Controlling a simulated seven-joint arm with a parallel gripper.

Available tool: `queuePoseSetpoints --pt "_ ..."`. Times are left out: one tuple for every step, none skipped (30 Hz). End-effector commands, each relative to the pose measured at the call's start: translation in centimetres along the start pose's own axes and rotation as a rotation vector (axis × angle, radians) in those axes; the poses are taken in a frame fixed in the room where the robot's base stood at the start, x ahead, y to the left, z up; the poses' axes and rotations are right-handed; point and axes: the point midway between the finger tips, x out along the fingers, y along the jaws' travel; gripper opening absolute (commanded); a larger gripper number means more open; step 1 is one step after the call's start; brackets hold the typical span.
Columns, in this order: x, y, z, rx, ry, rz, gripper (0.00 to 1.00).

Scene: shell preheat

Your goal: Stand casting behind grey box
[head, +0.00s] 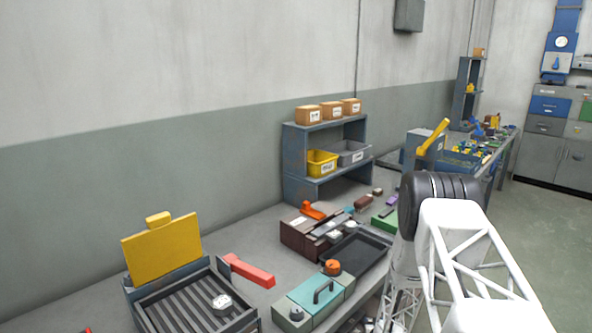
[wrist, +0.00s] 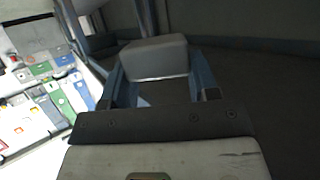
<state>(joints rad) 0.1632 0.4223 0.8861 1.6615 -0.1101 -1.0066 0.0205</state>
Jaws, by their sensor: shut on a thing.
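In the wrist view my gripper (wrist: 158,76) has its two blue-grey fingers either side of a plain light-grey block (wrist: 154,58), which looks like the casting. It is shut on this block. The block's far side and lower part are hidden. In the head view a grey box (head: 354,155) with a white label stands on the middle level of the blue-grey shelf, to the right of a yellow bin. The space behind the grey box is mostly hidden. My gripper and the block do not show in the head view, where my arm link fills the lower right.
The blue-grey shelf (head: 296,166) carries several cardboard boxes on top and the yellow bin (head: 322,163). On the bench are a ribbed tray (head: 172,306) with a raised yellow lid (head: 162,252), a red bar (head: 250,272), a teal-topped box (head: 311,291) and a black tray (head: 362,250).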

Motion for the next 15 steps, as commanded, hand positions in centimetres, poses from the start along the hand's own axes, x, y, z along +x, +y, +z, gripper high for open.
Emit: queuePoseSetpoints --pt "-0.2 -1.2 0.6 -0.006 0.0 -0.016 0.29" --pt "-0.3 -1.7 1.0 -0.01 -0.001 -0.023 0.29" --pt "-0.4 -2.4 1.4 -0.013 -0.001 -0.032 0.29" --pt "-0.5 -2.7 1.6 -0.015 0.0 -0.037 0.29" --pt "-0.6 -3.1 1.8 -0.017 0.0 -0.042 0.29" --pt "-0.7 -3.4 2.1 -0.02 0.0 -0.047 0.29" --pt "-0.8 -3.7 2.2 -0.021 0.0 -0.051 0.29" --pt "-0.8 -3.9 2.3 -0.022 0.0 -0.053 0.29" --pt "-0.9 -4.1 2.4 -0.023 0.0 -0.056 0.29" --pt "-0.9 -4.2 2.5 -0.024 0.001 -0.057 0.29" --pt "-0.9 -4.2 2.5 -0.024 0.001 -0.058 0.29" --pt "-0.9 -4.3 2.5 -0.025 0.001 -0.059 0.29" --pt "-0.9 -4.3 2.5 -0.025 0.001 -0.059 0.29" --pt "-0.9 -4.3 2.5 -0.025 0.001 -0.059 0.29" --pt "-0.9 -4.2 2.5 -0.025 0.001 -0.059 0.29"
